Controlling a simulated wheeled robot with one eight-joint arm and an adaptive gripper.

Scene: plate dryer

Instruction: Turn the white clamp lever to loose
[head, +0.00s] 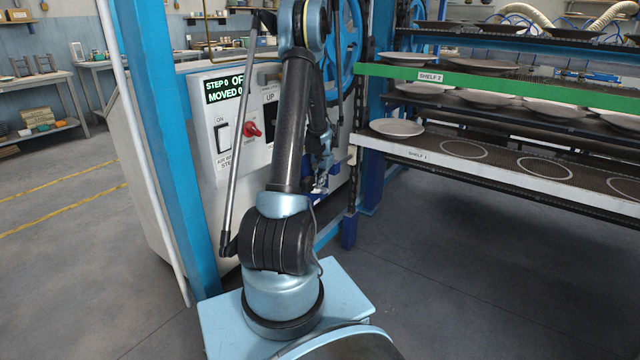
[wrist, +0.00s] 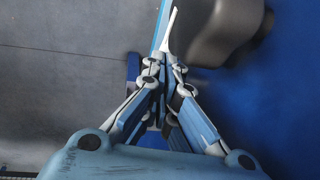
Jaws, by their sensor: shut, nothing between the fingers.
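The white clamp lever (wrist: 171,34) shows in the wrist view as a thin, pale, pointed piece just past my fingertips, beside a rounded grey metal part. My gripper (wrist: 164,69) is shut, with nothing between the fingers. Its tips are very close to the lever's near end; I cannot tell whether they touch it. In the head view my gripper (head: 320,184) is low beside the machine, partly hidden behind my arm. I cannot make out the lever clearly in that view.
The grey metal part (wrist: 222,30) sits right of the fingertips, before a blue surface (wrist: 285,95). The control panel (head: 232,125) has a red knob (head: 251,129). A rack with plates, its lower shelf (head: 415,153) nearest, stands right. Open floor (head: 450,290) lies in front of the rack.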

